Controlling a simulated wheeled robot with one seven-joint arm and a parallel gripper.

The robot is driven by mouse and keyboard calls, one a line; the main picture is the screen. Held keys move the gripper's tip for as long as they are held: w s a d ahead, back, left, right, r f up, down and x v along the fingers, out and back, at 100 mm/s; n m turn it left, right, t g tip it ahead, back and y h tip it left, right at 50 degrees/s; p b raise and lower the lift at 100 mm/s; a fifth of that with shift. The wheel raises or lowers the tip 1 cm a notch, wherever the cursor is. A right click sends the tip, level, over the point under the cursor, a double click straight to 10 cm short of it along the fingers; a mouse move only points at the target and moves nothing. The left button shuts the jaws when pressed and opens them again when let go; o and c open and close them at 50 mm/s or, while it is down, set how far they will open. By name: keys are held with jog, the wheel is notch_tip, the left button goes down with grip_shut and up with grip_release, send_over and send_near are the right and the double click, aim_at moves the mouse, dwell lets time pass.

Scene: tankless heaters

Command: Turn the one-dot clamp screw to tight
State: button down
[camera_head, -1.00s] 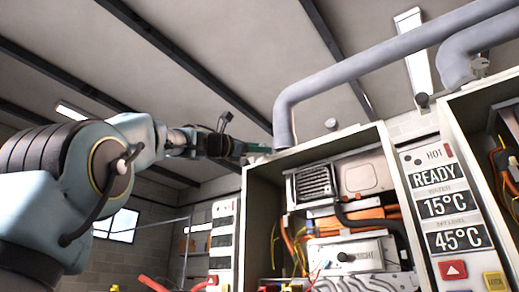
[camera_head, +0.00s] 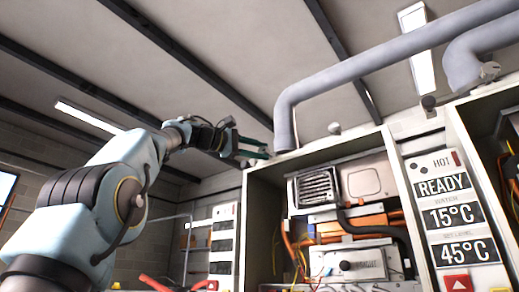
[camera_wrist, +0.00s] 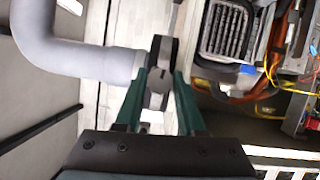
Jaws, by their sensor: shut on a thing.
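My gripper (camera_head: 252,150) is at the top left corner of the open heater cabinet (camera_head: 252,225), beside the grey pipe's lower end. In the wrist view its two green fingers (camera_wrist: 159,76) are closed on a dark, narrow clamp screw (camera_wrist: 157,88) with a grey middle, on the pale cabinet top beside the pipe end. I cannot make out any dot mark on it, nor how tight it is. In the head view the fingers and the pipe hide most of it.
The grey pipe (camera_head: 360,72) rises beside the gripper and bends right. A small round knob (camera_head: 334,129) stands on the cabinet top. A display panel (camera_head: 447,215) reads READY, 15°C and 45°C. Wires and a vented box (camera_head: 314,190) fill the cabinet.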

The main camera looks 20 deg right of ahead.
jog(key=shift+m, duration=0.6)
jog(key=shift+f, duration=0.1)
jog(key=c, duration=0.5)
grip_release()
jog(key=a, duration=0.3)
jog(key=s+a+b, duration=0.1)
jog(key=a, duration=0.3)
jog(key=a+b, duration=0.1)
jog(key=a, duration=0.2)
jog(key=shift+s+a, duration=0.15)
jog(key=shift+a, duration=0.25)
